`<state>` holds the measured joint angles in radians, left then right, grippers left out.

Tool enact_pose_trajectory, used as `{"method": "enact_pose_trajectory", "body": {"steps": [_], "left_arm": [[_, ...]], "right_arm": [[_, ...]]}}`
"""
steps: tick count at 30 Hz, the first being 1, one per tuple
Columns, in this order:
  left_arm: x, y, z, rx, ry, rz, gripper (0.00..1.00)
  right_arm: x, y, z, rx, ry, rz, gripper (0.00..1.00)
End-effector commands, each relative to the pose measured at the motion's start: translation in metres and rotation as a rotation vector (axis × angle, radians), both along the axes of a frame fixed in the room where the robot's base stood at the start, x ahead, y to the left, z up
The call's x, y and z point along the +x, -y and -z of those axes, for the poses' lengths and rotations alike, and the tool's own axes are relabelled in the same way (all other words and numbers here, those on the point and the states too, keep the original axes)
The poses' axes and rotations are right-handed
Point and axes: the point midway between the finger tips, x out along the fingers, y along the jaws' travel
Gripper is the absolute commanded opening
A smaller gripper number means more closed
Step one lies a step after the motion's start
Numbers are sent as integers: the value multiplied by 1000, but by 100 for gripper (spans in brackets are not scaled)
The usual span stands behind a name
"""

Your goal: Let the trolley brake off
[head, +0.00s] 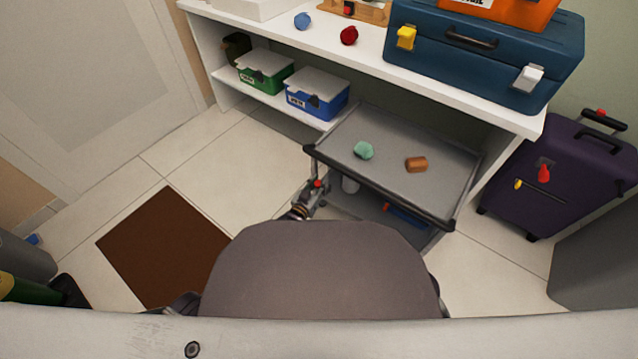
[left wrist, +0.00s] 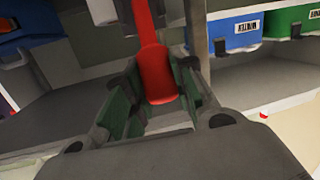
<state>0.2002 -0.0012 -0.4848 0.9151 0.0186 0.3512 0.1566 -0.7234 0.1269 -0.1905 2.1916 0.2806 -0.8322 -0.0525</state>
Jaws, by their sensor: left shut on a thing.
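The grey trolley (head: 436,214) stands in front of the white shelf, its flat tray top carrying a green lump (head: 363,150) and a brown block (head: 416,164). A red lever (head: 318,184) shows at the trolley's left side, below the black handle bar. In the left wrist view the red lever (left wrist: 153,45) runs down between the fingers. My left gripper (head: 308,197) is at the trolley's left side. In its wrist view my left gripper (left wrist: 155,92) is shut on the red lever. The lever's pivot is hidden. My right gripper is not in view.
A white shelf (head: 358,52) holds a blue toolbox (head: 470,62), with a green box (head: 265,68) and a blue box (head: 317,92) below. A purple suitcase (head: 560,165) stands at right. A brown mat (head: 160,245) lies on open tiled floor at left.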

Motion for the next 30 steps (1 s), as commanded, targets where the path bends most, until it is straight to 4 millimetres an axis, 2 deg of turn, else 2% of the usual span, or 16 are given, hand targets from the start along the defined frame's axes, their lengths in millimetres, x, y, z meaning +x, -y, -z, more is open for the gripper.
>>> {"method": "enact_pose_trajectory", "body": {"steps": [4,5,9,10,22,30], "left_arm": [[0,0,1,1,0,0,0],[0,0,1,1,0,0,28],[0,0,0,1,0,0,46],[0,0,0,1,0,0,48],[-1,0,0,0,1,0,48],[-10,-5,-1,0,1,0,48]], "right_arm": [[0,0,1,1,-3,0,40],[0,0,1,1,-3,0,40],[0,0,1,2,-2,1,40],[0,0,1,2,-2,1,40],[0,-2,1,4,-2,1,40],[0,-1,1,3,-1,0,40]]}}
